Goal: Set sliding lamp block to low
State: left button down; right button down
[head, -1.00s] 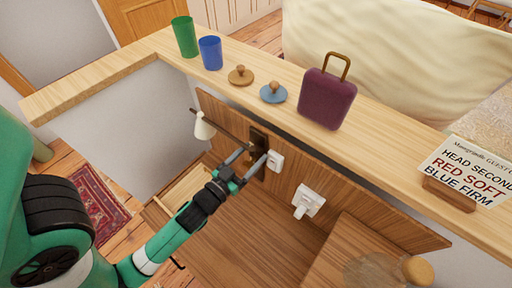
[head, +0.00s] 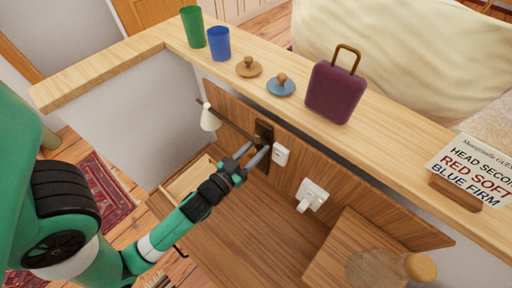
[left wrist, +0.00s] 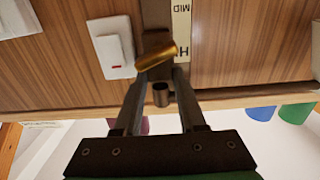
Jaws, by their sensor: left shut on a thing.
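The dark sliding lamp block (head: 264,131) sits high on a dark upright rail (head: 265,165) on the wooden panel. A thin rod runs left from it to a cream lamp shade (head: 209,119). My left gripper (head: 259,149) is at the block, its fingers on either side of a short dark knob (left wrist: 160,94), shut on it. In the left wrist view, which is upside down, a brass piece (left wrist: 156,56) lies beside a cream label strip (left wrist: 182,28) reading MID and a partly covered H. The rail's lower end is partly hidden by the gripper. My right gripper is not in view.
A white switch (head: 281,154) is close right of the rail, and another switch plate (head: 312,194) is farther right. The ledge above holds two cups, two knobbed lids, a purple bag (head: 335,92) and a sign (head: 470,168). A desk surface lies below.

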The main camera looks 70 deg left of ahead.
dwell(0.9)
pick_arm(q)
notch_tip(320, 180, down, 11)
jog(key=b, duration=1.1)
jog(key=shift+r, duration=0.1)
jog(key=c, duration=0.8)
grip_release()
jog(key=shift+c, duration=0.2)
jog(key=o, duration=0.4)
jog(key=shift+r, duration=0.15)
jog(key=shift+c, duration=0.2)
jog(key=shift+s, duration=0.1)
